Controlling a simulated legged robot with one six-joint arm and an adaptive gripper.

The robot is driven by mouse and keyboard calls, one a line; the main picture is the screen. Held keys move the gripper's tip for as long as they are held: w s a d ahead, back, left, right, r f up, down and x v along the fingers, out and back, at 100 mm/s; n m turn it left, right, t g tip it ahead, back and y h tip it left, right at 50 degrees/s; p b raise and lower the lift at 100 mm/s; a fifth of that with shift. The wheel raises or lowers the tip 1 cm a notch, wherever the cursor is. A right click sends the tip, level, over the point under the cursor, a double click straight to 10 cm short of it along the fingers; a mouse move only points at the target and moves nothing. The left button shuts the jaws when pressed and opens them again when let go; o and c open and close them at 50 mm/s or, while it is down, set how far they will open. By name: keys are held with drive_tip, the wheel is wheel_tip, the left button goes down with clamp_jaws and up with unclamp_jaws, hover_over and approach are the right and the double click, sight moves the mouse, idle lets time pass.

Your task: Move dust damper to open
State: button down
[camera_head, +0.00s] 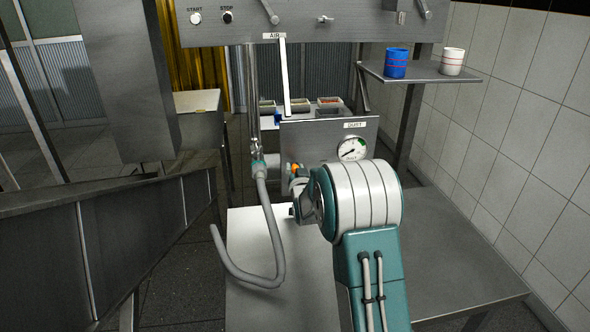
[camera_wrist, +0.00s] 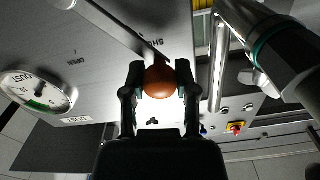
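In the wrist view an orange-brown ball knob (camera_wrist: 160,82) sits between the two fingers of my gripper (camera_wrist: 160,72), with the pads close against both its sides. The grey bar of the dust damper lever (camera_wrist: 118,27) runs from the top edge down to the knob. The knob end lies beside the word SHUT; the word OPEN is on the panel further left. In the head view a bit of the orange knob (camera_head: 295,168) shows in front of the DUST panel (camera_head: 296,138). My arm hides most of the gripper there.
A round DUST gauge (camera_head: 352,148) is on the panel beside the lever; it also shows in the wrist view (camera_wrist: 38,92). A grey hose and pipe (camera_head: 262,185) stand left of my gripper. A shelf (camera_head: 425,74) at the right holds a blue cup (camera_head: 396,62) and a white cup (camera_head: 452,60).

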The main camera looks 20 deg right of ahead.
drive_tip(key=shift+d+r, duration=0.1)
drive_tip(key=shift+r, duration=0.05)
drive_tip(key=m, duration=0.1)
drive_tip(key=d+m, duration=0.1)
drive_tip(key=d+r+m, duration=0.1)
drive_tip(key=shift+s+d+r, duration=0.1)
drive_tip(key=shift+s+d, duration=0.15)
drive_tip(key=d+m, duration=0.3)
drive_tip(key=m, duration=0.1)
drive_tip(key=shift+s+r, duration=0.1)
drive_tip(key=shift+s, duration=0.2)
drive_tip(key=d+m, duration=0.2)
drive_tip(key=m, duration=0.1)
drive_tip(key=d+m, duration=0.1)
drive_tip(key=shift+s+d+f, duration=0.1)
drive_tip(key=shift+s+f, duration=0.25)
drive_tip(key=shift+f, duration=0.05)
drive_tip(key=shift+s+d+f+m, duration=0.1)
drive_tip(key=shift+d+f+m, duration=0.3)
drive_tip(key=shift+m, duration=0.35)
drive_tip(key=shift+s+d+f+m, duration=0.15)
drive_tip(key=shift+d+m, duration=0.3)
drive_tip(key=shift+m, duration=0.3)
drive_tip(key=shift+f, duration=0.1)
drive_tip(key=shift+c, duration=2.2)
unclamp_jaws()
drive_tip(key=shift+o, duration=0.3)
drive_tip(key=shift+w+d, duration=0.1)
